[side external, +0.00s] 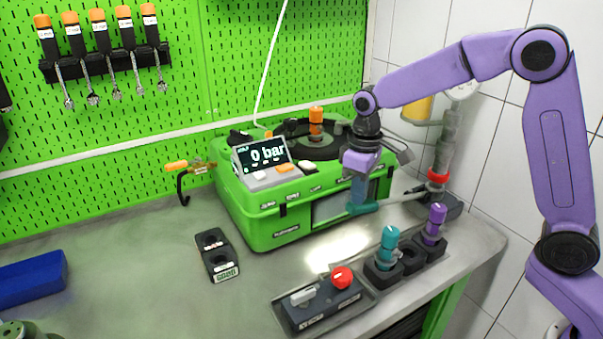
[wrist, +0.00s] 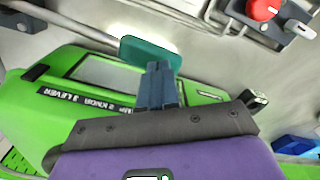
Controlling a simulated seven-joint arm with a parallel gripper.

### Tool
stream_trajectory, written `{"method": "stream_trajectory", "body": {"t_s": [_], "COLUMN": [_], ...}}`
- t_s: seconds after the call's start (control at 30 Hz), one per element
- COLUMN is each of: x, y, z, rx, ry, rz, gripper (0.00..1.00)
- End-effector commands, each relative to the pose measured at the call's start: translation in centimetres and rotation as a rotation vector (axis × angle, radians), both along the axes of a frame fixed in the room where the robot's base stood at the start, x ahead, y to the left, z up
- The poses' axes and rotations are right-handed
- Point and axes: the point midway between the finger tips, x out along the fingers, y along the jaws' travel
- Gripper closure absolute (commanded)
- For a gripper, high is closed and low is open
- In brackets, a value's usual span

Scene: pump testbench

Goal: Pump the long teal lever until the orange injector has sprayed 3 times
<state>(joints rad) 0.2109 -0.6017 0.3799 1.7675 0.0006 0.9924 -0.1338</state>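The long lever's teal grip (side external: 362,208) sticks out in front of the green tester; its metal rod (side external: 405,197) runs right toward the pump column with a red collar. My gripper (side external: 358,203) points down at the grip. In the wrist view its two fingers (wrist: 160,66) are together with no clear gap, their tips against or just over the teal grip (wrist: 150,48); I cannot tell if they touch it. The orange injector (side external: 316,120) stands upright on the tester's top, in the dark round fixture. No spray shows. The display (side external: 264,153) reads 0 bar.
A teal injector (side external: 389,243) and a purple injector (side external: 435,222) stand in black holders at the front right. A red knob (side external: 342,278) sits on a tray box. An empty black two-hole holder (side external: 216,255) and a blue bin (side external: 33,278) are at left.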

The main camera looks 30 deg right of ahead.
Motion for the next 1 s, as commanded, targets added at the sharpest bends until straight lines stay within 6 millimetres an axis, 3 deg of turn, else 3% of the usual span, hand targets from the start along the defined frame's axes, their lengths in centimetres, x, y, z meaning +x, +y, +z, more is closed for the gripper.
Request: {"method": "stream_trajectory", "body": {"t_s": [1.0], "x": [-0.1], "y": [0.4], "z": [-4.7], "rx": [-0.003], "ry": [0.004], "rz": [-0.002], "gripper": [1.00]}}
